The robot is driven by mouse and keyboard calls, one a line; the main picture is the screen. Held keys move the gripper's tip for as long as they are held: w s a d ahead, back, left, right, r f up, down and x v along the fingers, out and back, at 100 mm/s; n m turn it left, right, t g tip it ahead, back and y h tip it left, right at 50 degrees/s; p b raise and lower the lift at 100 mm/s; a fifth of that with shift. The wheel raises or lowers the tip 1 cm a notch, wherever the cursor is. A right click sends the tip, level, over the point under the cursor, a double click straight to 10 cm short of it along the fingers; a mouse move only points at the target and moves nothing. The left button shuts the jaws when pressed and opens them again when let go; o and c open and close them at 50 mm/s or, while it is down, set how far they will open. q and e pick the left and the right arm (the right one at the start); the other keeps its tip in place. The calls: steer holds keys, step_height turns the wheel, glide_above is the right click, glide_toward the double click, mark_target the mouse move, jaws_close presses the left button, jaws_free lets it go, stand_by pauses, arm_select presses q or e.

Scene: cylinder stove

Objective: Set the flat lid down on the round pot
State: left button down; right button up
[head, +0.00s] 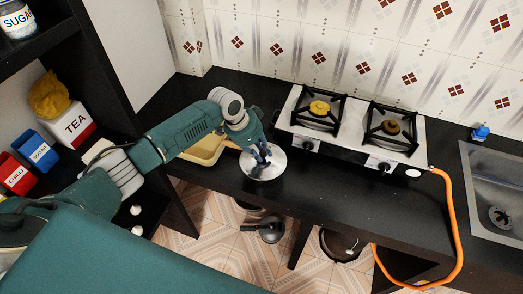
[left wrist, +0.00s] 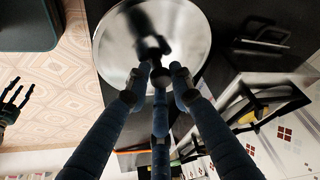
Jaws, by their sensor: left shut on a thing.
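The flat lid (head: 268,172) is a round, shiny silver disc at the front part of the black counter, left of the stove. My left gripper (head: 261,153) is above it, with its fingers shut on the lid's knob. In the left wrist view the three blue fingers (left wrist: 160,75) close at the dark knob over the lid (left wrist: 118,45). I cannot tell whether the lid touches anything below it. I cannot make out the round pot for sure. My right gripper (left wrist: 12,100) shows at the left edge of the left wrist view, empty, with its fingers spread.
A two-burner stove (head: 347,137) stands right of the lid, with an orange hose (head: 451,220) and a sink (head: 495,190) beyond. A beige tray (head: 205,150) lies behind my left arm. A dark pan (head: 270,232) and another vessel (head: 340,244) are below the counter.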

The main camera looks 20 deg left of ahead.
arm_select(q)
steer(key=shift+f, duration=0.25)
stand_by(0.5)
steer(key=c, duration=1.4)
jaws_free()
steer(key=shift+c, duration=0.2)
steer(key=v, duration=1.2)
steer(key=shift+f, duration=0.1)
